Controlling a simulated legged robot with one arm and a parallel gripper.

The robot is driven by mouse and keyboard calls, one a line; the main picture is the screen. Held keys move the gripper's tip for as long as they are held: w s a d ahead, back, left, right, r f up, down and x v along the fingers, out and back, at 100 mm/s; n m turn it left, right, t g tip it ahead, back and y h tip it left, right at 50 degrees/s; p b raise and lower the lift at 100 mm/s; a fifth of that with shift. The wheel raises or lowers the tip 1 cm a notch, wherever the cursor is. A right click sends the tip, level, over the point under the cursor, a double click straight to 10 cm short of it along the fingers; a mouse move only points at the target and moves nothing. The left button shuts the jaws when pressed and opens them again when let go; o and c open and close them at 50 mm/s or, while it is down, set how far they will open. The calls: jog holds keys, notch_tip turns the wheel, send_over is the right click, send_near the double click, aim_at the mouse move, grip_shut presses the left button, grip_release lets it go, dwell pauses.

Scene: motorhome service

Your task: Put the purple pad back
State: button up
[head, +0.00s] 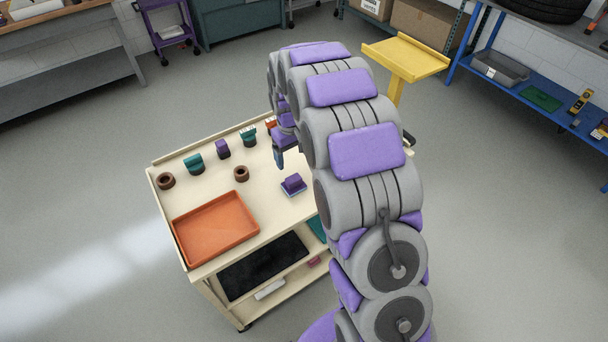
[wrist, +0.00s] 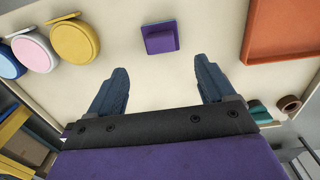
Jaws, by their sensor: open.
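A small purple piece with a raised block on a flat square base (head: 293,185) sits on the cream top of the cart, near its front right edge. It also shows in the wrist view, as a purple square (wrist: 160,38) at top centre, beyond my fingertips and apart from them. A second purple piece (head: 222,149) stands upright farther back on the cart; I cannot tell which of the two is the pad. My gripper (head: 279,158) is over the cart's back right part. Its fingers are spread and empty in the wrist view (wrist: 163,78).
An orange tray (head: 216,228) fills the cart's front left. Teal pieces (head: 194,164) and brown rings (head: 241,173) stand behind it. My arm hides the cart's right side. A yellow stand (head: 405,58) is behind.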

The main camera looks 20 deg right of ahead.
jog(key=s+r, duration=0.7)
jog(key=s, duration=0.1)
jog(key=s+r+m+g, duration=0.1)
jog(key=s+r, duration=0.1)
jog(key=s, duration=1.4)
jog(key=s+r+m, duration=0.2)
jog(key=s+r, duration=0.1)
jog(key=s, duration=1.4)
jog(key=shift+s+r+m+g, duration=0.3)
jog(key=shift+r+g, duration=0.05)
jog(key=shift+g, duration=0.05)
jog(key=shift+c, duration=0.3)
